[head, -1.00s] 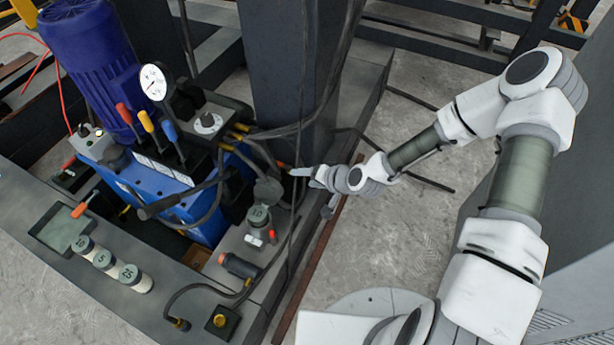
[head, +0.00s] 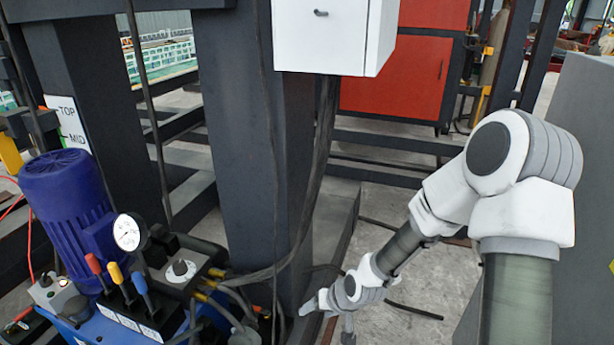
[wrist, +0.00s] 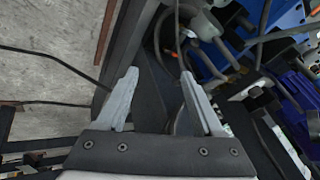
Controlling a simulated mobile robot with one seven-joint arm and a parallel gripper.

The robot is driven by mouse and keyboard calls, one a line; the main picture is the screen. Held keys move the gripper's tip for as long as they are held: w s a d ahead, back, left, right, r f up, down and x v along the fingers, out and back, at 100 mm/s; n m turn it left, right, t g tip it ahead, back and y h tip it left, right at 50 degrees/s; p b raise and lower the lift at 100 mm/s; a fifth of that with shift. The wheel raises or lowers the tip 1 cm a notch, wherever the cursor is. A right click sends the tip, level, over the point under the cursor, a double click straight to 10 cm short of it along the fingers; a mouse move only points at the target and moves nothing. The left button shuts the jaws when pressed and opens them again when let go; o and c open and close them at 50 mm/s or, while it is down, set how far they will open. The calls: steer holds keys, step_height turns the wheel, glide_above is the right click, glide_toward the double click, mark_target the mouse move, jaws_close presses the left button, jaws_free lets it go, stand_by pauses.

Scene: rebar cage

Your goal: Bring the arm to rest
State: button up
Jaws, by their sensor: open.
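My gripper (head: 312,306) is at the end of my white and grey arm, low in the middle of the head view, beside the foot of a dark steel column (head: 245,130). In the wrist view my gripper (wrist: 160,95) shows two pale fingers standing well apart, with nothing held between them. A dark beam and a cable lie beyond the fingers. Whether a finger touches the column or cables cannot be told.
Left of my gripper stands a hydraulic unit with a blue motor (head: 68,205), a pressure gauge (head: 129,232) and coloured levers. Black cables (head: 322,165) hang along the column from a white box (head: 333,35). A red cabinet (head: 395,80) stands behind. Bare floor shows near my arm.

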steer(key=s+d+r+h, duration=0.25)
steer(key=d+r, duration=0.25)
steer(key=r, duration=0.5)
steer(key=s+d+r+h, duration=0.2)
steer(key=s+d+r, duration=0.15)
steer(key=r, duration=0.55)
steer(key=s+d+r+t, duration=0.1)
steer(key=s+d+r, duration=0.2)
steer(key=s+r, duration=1)
step_height(320, 180, up, 18)
steer(key=s+p, duration=0.1)
steer(key=p, duration=1.8)
steer(key=shift+s+m, duration=0.3)
steer(key=shift+s, duration=0.1)
steer(key=shift+a+f, duration=0.15)
steer(key=shift+a, duration=0.05)
